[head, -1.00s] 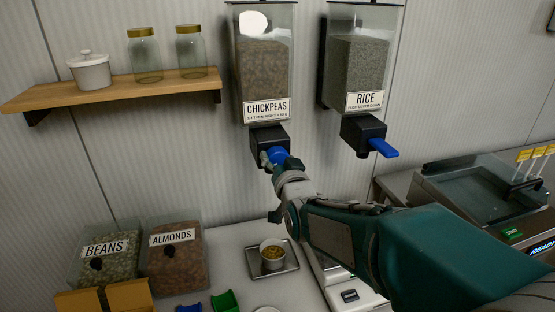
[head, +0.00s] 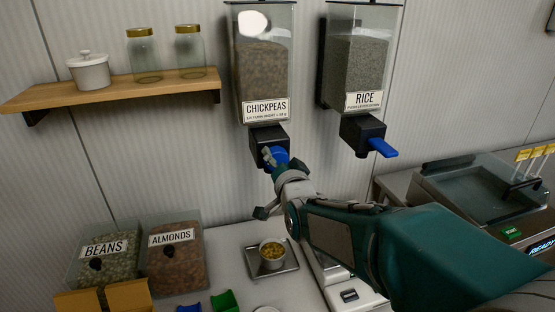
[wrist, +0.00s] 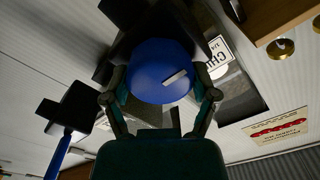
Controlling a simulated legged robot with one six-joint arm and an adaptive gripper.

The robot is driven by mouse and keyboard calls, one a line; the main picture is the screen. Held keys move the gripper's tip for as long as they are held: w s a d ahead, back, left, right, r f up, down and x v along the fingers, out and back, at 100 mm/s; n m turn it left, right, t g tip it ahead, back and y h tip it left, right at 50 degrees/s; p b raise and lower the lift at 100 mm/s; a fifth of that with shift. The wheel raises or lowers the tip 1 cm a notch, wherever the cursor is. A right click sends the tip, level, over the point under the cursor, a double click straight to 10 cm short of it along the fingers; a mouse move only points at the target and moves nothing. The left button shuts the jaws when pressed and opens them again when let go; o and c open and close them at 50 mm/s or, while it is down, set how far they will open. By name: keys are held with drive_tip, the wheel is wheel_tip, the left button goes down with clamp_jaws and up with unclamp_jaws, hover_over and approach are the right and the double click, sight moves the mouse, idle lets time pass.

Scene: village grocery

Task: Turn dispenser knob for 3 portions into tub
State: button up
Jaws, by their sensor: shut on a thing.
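The chickpeas dispenser (head: 262,70) hangs on the wall, with a black outlet block (head: 267,137) under its label. Its blue knob (head: 279,156) is on the front of that block. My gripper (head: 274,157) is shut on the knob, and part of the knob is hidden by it. In the wrist view the knob (wrist: 158,68) sits between my two fingers, with a pale mark slanting across its face. The tub (head: 272,252) stands on a small metal tray (head: 252,262) below the outlet and holds yellowish pieces.
The rice dispenser (head: 358,70) with a blue lever (head: 382,148) hangs to the right. Bins of beans (head: 108,262) and almonds (head: 177,265) stand at the left on the counter. A wooden shelf (head: 150,89) holds jars. A scale (head: 349,296) is partly behind my arm.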

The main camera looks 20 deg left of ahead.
drive_tip(key=shift+f, duration=0.35)
drive_tip(key=o, duration=1)
drive_tip(key=shift+r, duration=0.1)
drive_tip(key=shift+r, duration=0.1)
drive_tip(key=v, duration=1.2)
drive_tip(key=shift+w, duration=0.1)
